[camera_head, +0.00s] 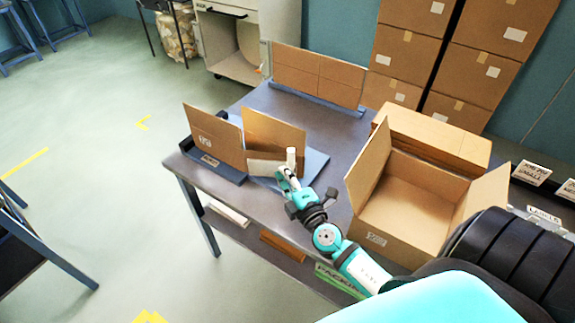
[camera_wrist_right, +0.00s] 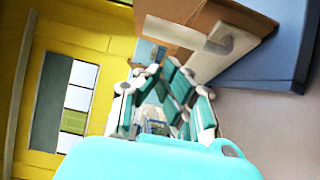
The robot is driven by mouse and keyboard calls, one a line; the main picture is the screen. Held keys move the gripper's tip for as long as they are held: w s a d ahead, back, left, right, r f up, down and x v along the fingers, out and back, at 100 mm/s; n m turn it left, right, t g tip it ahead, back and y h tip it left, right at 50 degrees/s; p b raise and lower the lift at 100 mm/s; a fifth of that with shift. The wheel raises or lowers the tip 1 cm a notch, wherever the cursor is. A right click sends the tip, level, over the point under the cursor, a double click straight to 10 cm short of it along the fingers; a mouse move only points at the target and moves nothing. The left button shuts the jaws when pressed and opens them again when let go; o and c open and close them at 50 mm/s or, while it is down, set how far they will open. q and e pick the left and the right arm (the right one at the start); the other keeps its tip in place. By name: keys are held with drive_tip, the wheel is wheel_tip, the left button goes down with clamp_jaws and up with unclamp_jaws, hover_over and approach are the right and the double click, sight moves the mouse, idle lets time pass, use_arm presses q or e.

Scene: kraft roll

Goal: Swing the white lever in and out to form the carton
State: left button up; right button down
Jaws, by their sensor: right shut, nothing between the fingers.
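The white lever (camera_head: 291,157) shows as a short upright white post with a pale plate beside it, at the front of the forming stand (camera_head: 314,163). It also shows in the wrist view (camera_wrist_right: 230,42), close to the fingers. The carton (camera_head: 272,134) stands on the stand as brown upright panels; its lower part is partly hidden by the pale plate. My right gripper (camera_head: 284,180) is shut and empty just in front of and below the post; I cannot tell if it touches it. In the wrist view the right fingers (camera_wrist_right: 160,85) point toward the stand. My left gripper is not in view.
A flat carton blank (camera_head: 318,75) stands upright in a holder at the table's back. An open carton (camera_head: 410,200) sits at the table's right, beside my right arm. A closed box (camera_head: 435,137) lies behind it. Bare table (camera_head: 335,135) lies between the stand and boxes.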

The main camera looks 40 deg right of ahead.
sight(293, 161)
drive_tip(key=d, duration=0.1)
drive_tip(key=w+d+b, duration=0.1)
drive_tip(key=d, duration=0.1)
drive_tip(key=w+d+b, duration=0.1)
drive_tip(key=shift+w+d+f, duration=0.15)
drive_tip(key=shift+w+d, duration=0.1)
drive_tip(key=shift+d, duration=0.05)
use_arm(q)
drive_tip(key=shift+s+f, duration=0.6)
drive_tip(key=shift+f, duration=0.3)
use_arm(e)
drive_tip(key=shift+w+d, duration=0.25)
drive_tip(key=shift+d, duration=0.2)
